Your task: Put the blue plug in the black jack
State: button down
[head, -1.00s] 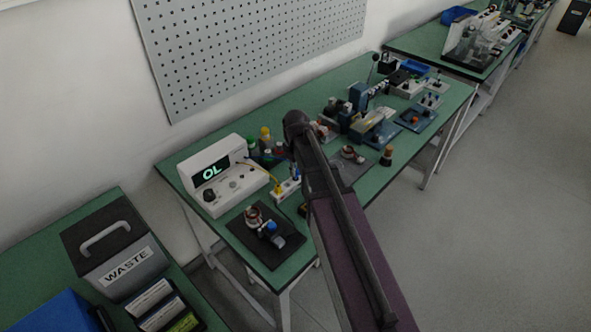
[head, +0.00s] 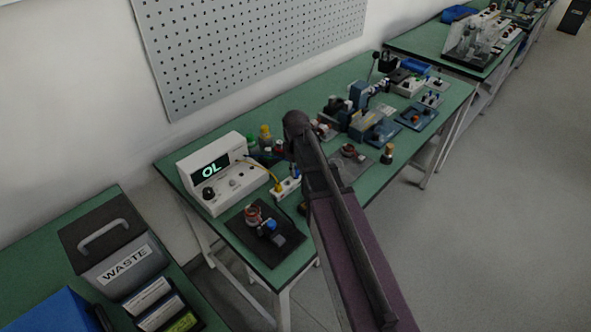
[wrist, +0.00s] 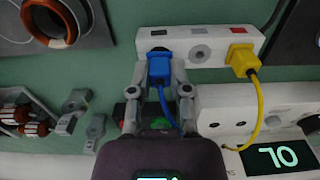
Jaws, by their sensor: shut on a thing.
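In the wrist view my gripper (wrist: 160,68) is shut on the blue plug (wrist: 160,72), with one finger on each side. The plug's front end points at the black jack (wrist: 158,48), at the left end of a white strip (wrist: 186,36). The plug partly covers the jack, so I cannot tell whether it is inserted. A blue cable hangs from it. A yellow plug (wrist: 243,60) sits below the red jack (wrist: 238,31) on the same strip.
A white meter (head: 217,176) reading OL stands left of the strip, joined by the yellow cable (wrist: 260,100). A dark mat (head: 285,246) with a copper-wound stator (head: 253,214) lies in front. Other devices crowd the bench farther right.

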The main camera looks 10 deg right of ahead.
jog(key=shift+f+b, duration=0.3)
jog(key=shift+f, duration=0.05)
dwell(0.4)
jog(key=c, duration=0.5)
grip_release()
jog(key=shift+r, duration=0.2)
notch_tip(320, 180, up, 6)
jog(key=p, duration=0.6)
jog(key=shift+r+p, duration=0.2)
jog(key=shift+p, duration=0.2)
jog(key=s+a, duration=0.9)
jog(key=s, duration=0.1)
jog(key=w+a, duration=0.1)
jog(key=w, duration=0.3)
jog(key=w+a+f+b, duration=0.1)
jog(key=w+a, duration=0.1)
jog(key=w, duration=0.3)
jog(key=w+a+f+b, duration=0.1)
jog(key=w, duration=0.4)
jog(key=shift+w+a, duration=0.15)
jog(key=shift+w, duration=0.05)
jog(key=shift+w+a+f, duration=0.15)
jog(key=shift+w+a, duration=0.1)
jog(key=shift+w, duration=0.45)
